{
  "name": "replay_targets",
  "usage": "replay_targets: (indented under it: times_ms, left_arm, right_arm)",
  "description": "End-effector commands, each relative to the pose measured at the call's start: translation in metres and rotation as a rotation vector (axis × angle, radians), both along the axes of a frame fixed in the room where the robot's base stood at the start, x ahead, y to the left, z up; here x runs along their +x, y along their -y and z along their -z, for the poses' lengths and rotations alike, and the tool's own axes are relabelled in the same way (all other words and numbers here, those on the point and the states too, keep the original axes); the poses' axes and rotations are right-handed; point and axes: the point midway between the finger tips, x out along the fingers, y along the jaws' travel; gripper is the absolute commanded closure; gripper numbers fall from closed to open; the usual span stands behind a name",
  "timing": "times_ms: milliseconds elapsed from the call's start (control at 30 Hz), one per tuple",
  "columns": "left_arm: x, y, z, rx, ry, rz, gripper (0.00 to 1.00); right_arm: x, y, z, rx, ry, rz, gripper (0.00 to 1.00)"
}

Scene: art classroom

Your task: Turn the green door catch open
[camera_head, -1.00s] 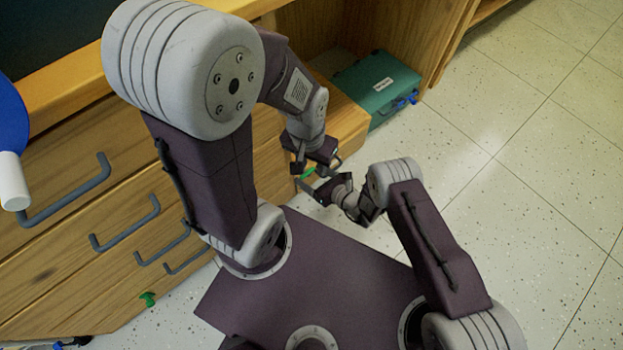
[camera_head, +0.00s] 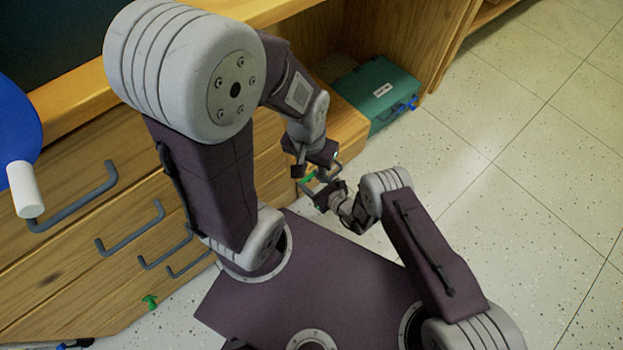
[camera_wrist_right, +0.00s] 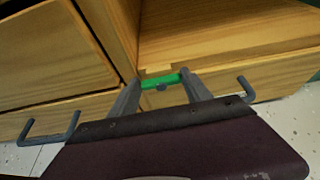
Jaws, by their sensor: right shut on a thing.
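In the head view the green catch (camera_head: 307,179) is partly hidden beside my right gripper (camera_head: 314,186). My left gripper (camera_head: 317,169) is just above it, close to the right one, with its fingers apart and nothing visible between them.
Wooden drawers with grey handles (camera_head: 132,228) fill the left. Another green catch (camera_head: 150,301) sits low on the left. A blue round thing (camera_head: 15,130) is at the left edge. The tiled floor (camera_head: 520,190) at right is clear.

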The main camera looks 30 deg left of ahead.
Motion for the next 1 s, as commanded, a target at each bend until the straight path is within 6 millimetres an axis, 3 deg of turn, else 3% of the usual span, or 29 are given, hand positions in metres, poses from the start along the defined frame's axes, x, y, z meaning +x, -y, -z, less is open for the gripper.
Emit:
replay_targets:
  times_ms: [67, 100, 167, 467, 800, 1000]
  left_arm:
    - [0.000, 0.000, 0.000, 0.000, 0.000, 0.000, 0.64]
    - [0.000, 0.000, 0.001, 0.000, 0.000, 0.000, 0.64]
    - [0.000, 0.000, 0.001, 0.000, 0.000, 0.000, 0.64]
    - [0.000, 0.000, -0.002, 0.000, 0.000, 0.000, 0.64]
    - [0.000, 0.000, -0.055, 0.000, 0.000, 0.000, 0.64]
    - [0.000, 0.000, -0.064, 0.000, 0.000, 0.000, 0.64]
  right_arm:
    - [0.000, 0.000, 0.001, -0.003, 0.001, -0.001, 0.84]
    - [0.000, 0.000, 0.001, -0.003, 0.001, -0.001, 0.33]
    - [0.000, 0.000, 0.001, -0.002, 0.000, 0.000, 0.22]
    - [-0.001, 0.002, -0.001, -0.002, -0.001, 0.000, 0.22]
    - [-0.024, 0.059, -0.032, -0.003, -0.004, 0.003, 0.22]
    - [-0.032, 0.077, -0.035, -0.002, -0.001, 0.000, 0.22]
